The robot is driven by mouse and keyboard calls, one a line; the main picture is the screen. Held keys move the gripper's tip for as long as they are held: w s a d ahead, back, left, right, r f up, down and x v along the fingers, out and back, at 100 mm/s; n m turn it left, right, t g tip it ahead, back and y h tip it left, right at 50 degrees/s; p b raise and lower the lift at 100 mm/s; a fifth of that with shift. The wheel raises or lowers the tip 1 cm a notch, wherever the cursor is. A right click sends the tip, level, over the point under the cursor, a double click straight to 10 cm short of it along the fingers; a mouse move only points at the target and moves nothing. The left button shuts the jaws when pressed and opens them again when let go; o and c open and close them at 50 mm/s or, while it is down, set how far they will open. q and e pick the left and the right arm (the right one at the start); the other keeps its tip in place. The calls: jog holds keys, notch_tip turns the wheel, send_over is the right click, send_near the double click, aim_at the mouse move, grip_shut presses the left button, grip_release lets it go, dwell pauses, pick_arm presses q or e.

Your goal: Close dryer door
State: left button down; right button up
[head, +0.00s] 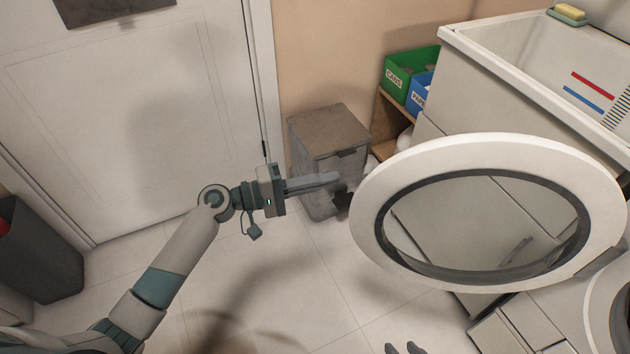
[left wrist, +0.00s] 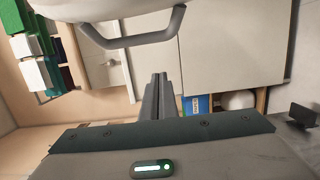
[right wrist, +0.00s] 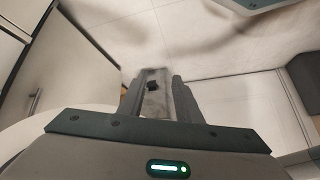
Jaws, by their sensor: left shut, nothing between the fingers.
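The dryer door (head: 395,165), a white ring with a dark inner rim and clear pane, stands wide open in the right half of the head view. In the left wrist view its white edge (left wrist: 85,8) shows at the top with a grey bar handle (left wrist: 150,39). My left gripper (head: 338,178) is shut and empty, its tips just left of the door's edge; in the left wrist view its fingers (left wrist: 160,76) appear apart from the handle. My right gripper (head: 404,348) shows only dark fingertips at the bottom; its fingers (right wrist: 156,90) are spread. The dryer opening (head: 592,318) is partly cut off.
A grey-brown bin cabinet (head: 328,132) stands behind my left gripper. Green (head: 408,68) and blue (head: 420,92) sorting boxes sit on a wooden shelf by a white sink (head: 530,85). A white room door (head: 120,120) is at left. Tiled floor (head: 310,285) below is clear.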

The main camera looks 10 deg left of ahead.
pick_arm(q)
jog(key=s+d+p, duration=0.1)
jog(key=d, duration=0.5)
jog(key=shift+s, duration=0.15)
pick_arm(e)
jog(key=shift+s+d+f+g+h, duration=0.2)
jog(key=shift+s+d+g, duration=0.1)
jog(key=shift+d, duration=0.25)
jog(key=shift+s+d+f+g+h, duration=0.1)
jog(key=shift+s+d+g+h, duration=0.15)
jog(key=shift+d, duration=0.25)
pick_arm(q)
jog(key=shift+s+p, duration=0.1)
jog(key=shift+p, duration=0.2)
